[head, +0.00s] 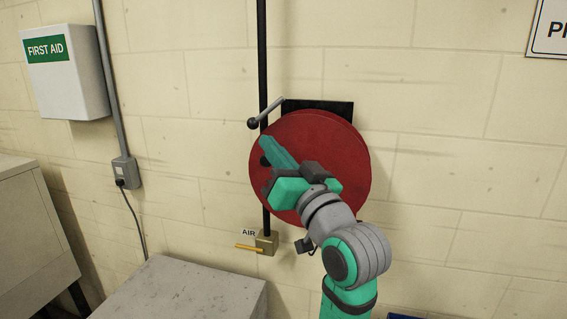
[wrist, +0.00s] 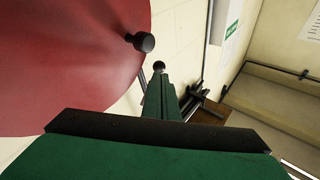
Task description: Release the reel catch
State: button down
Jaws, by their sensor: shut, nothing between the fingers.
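The red hose reel (head: 340,150) hangs on the wall and also fills the left of the wrist view (wrist: 70,60). A grey lever with a black ball end, seemingly the catch (head: 268,110), sticks out at the reel's upper left; its ball shows beyond my fingertips in the wrist view (wrist: 159,66). A black knob (wrist: 145,42) stands out from the reel's face. My gripper (head: 266,142) is shut and empty in front of the reel's left part, its tips below the lever's ball. I cannot tell whether they touch it. My gripper and wrist hide the reel's middle.
A black vertical pipe (head: 262,60) runs behind the reel's left edge to an AIR valve with a yellow handle (head: 248,247). A grey bench top (head: 190,290) stands low in front. A first aid box (head: 65,70) hangs at left.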

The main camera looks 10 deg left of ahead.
aim_at(254, 127)
jog(key=shift+x, duration=2.35)
jog(key=shift+a+f, duration=0.1)
